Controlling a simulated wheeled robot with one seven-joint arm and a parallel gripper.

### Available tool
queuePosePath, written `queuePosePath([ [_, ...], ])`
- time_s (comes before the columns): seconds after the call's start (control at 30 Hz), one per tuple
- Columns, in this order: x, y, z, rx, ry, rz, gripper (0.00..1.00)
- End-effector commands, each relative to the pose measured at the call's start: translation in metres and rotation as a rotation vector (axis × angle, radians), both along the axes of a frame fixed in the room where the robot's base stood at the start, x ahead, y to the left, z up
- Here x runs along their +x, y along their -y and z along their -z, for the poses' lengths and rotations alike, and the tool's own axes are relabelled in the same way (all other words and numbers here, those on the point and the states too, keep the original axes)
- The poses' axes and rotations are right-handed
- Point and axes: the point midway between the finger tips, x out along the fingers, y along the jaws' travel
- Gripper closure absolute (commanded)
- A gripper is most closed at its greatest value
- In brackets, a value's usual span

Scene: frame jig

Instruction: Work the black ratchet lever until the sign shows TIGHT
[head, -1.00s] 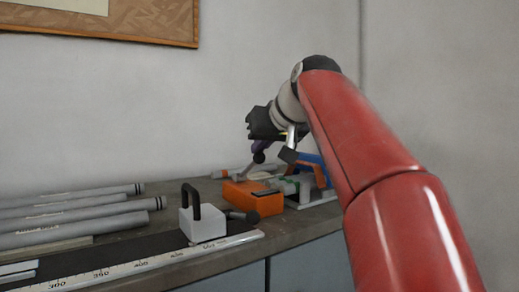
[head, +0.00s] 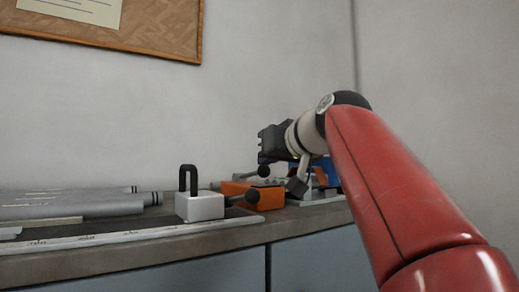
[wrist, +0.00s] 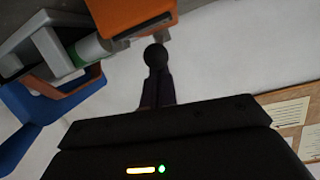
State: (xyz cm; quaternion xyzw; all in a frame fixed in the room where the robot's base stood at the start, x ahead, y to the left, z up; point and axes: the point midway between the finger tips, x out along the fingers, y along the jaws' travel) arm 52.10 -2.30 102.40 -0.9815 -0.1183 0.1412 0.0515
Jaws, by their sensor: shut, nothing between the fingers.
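A black ball knob (head: 263,171) on a thin grey rod shows above the orange block (head: 265,196); it looks like the end of the ratchet lever. My gripper (head: 262,159) is shut and empty, its dark fingers pointing down at the knob. In the wrist view the knob (wrist: 155,56) sits right at the tips of the shut fingers (wrist: 156,80); whether they touch cannot be told. No sign reading TIGHT can be made out.
Grey tubes (head: 80,205) lie at left. A blue part (wrist: 25,120) is close to my gripper. A wall stands behind.

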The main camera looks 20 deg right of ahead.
Motion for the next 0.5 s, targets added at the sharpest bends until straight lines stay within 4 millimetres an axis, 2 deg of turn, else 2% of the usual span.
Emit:
queuePosePath([
  [0.5, -0.0011, 0.0012, 0.0077, -0.002, -0.012, 0.0, 1.0],
])
